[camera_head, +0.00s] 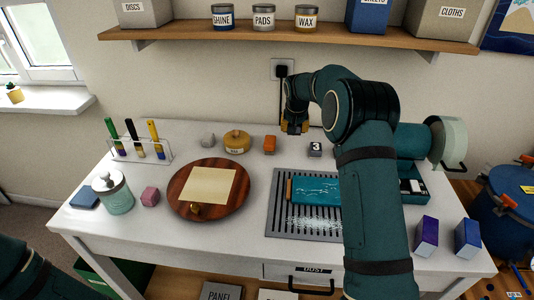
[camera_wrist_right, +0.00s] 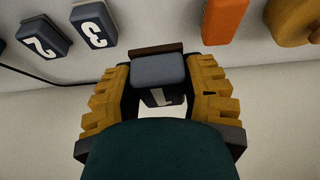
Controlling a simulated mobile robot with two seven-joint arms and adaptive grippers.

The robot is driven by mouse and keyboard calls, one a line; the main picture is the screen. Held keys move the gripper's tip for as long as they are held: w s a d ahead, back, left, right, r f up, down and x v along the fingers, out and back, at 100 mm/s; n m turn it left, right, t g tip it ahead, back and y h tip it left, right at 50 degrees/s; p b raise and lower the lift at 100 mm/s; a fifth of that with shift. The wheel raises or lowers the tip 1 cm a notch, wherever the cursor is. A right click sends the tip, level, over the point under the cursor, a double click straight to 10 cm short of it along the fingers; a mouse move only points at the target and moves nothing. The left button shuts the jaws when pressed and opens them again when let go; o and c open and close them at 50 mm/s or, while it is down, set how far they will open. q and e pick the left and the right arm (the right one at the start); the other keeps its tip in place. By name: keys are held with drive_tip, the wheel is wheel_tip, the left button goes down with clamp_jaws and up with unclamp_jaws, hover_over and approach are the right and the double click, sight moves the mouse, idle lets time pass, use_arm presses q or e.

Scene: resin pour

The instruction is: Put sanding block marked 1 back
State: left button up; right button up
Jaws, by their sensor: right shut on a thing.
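The sanding block marked 1 (camera_wrist_right: 162,96) is dark grey with a white number. It sits between the yellow fingers of my right gripper (camera_wrist_right: 160,78), which is shut on it. In the head view my right gripper (camera_head: 295,126) is near the back of the white table, between the orange block and the block marked 3, and the held block cannot be made out there. The block marked 3 (camera_head: 315,149) stands on the table; it also shows in the wrist view (camera_wrist_right: 93,23). The block marked 2 (camera_wrist_right: 44,38) is beside it. My left gripper is out of view.
A round wooden board (camera_head: 176,199) holds a sheet. A blue panel (camera_head: 316,191) lies on the grille (camera_head: 286,228). A shelf (camera_head: 285,39) overhangs the back.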

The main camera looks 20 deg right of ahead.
sight(293, 151)
drive_tip(key=shift+w+d, duration=0.2)
drive_tip(key=shift+w, duration=0.1)
drive_tip(key=shift+f+m, duration=0.3)
wheel_tip(293, 151, down, 4)
drive_tip(key=shift+d+r+b, duration=0.1)
drive_tip(key=shift+b, duration=0.35)
drive_tip(key=shift+f+b, duration=0.4)
drive_tip(key=shift+f, duration=2.35)
drive_tip(key=shift+f, duration=0.15)
drive_tip(key=o, duration=1.1)
drive_tip(key=shift+c, duration=0.2)
